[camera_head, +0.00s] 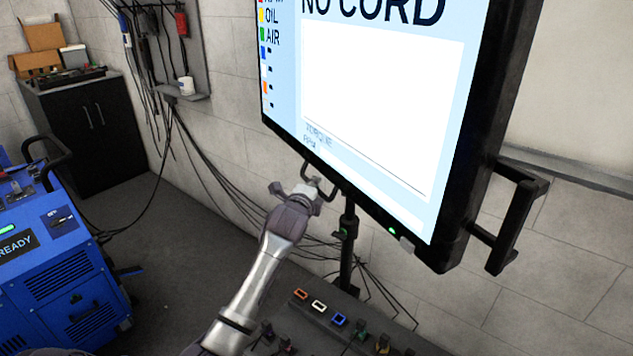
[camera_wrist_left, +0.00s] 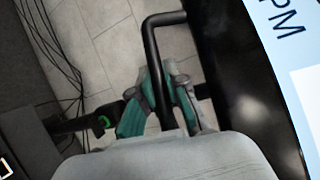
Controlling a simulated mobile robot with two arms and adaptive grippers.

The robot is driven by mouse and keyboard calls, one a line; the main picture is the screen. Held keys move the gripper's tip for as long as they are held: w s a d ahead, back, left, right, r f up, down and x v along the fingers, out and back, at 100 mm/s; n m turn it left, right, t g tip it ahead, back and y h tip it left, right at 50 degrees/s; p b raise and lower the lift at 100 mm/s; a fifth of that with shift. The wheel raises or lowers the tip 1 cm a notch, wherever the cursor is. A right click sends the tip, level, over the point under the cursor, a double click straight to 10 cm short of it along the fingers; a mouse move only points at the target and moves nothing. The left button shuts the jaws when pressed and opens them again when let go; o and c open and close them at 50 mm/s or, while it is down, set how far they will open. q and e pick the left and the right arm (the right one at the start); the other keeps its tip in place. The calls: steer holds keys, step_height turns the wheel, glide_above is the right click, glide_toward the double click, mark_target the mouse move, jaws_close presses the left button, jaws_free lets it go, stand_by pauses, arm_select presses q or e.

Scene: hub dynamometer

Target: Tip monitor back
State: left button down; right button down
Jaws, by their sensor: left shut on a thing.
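The large monitor (camera_head: 375,120) hangs at upper right in the head view, its lit screen partly cut off by the top edge. A thin black handle (camera_head: 328,181) juts from its lower edge. My left gripper (camera_head: 309,190) is at this handle. In the left wrist view, the teal-padded fingers of my left gripper (camera_wrist_left: 162,105) are shut on the black handle (camera_wrist_left: 151,45), beside the dark monitor edge (camera_wrist_left: 228,70). The monitor stands on a black post (camera_head: 347,245). My right gripper is not in view.
A second black handle (camera_head: 512,225) sticks out from the monitor's right side. A dark panel with coloured sockets (camera_head: 320,306) lies below. A blue machine (camera_head: 60,260) stands at left, a black cabinet (camera_head: 90,130) behind it. Cables (camera_head: 215,185) hang along the wall.

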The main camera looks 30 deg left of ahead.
arm_select(q)
steer(key=s+p, duration=0.1)
steer(key=p, duration=0.1)
steer(key=s+a+r+g+p, duration=0.1)
steer(key=p, duration=0.1)
steer(key=shift+s+a+r+m, duration=0.1)
steer(key=shift+s+a+m, duration=0.1)
steer(key=shift+s+m, duration=0.15)
steer(key=shift+s+a+f+p, duration=0.15)
steer(key=shift+s+f+p, duration=0.15)
steer(key=shift+p, duration=0.2)
steer(key=c, duration=1.2)
jaws_free()
steer(key=shift+s+a, duration=0.1)
steer(key=shift+s, duration=0.1)
steer(key=shift+r, duration=0.1)
steer(key=v, duration=1.2)
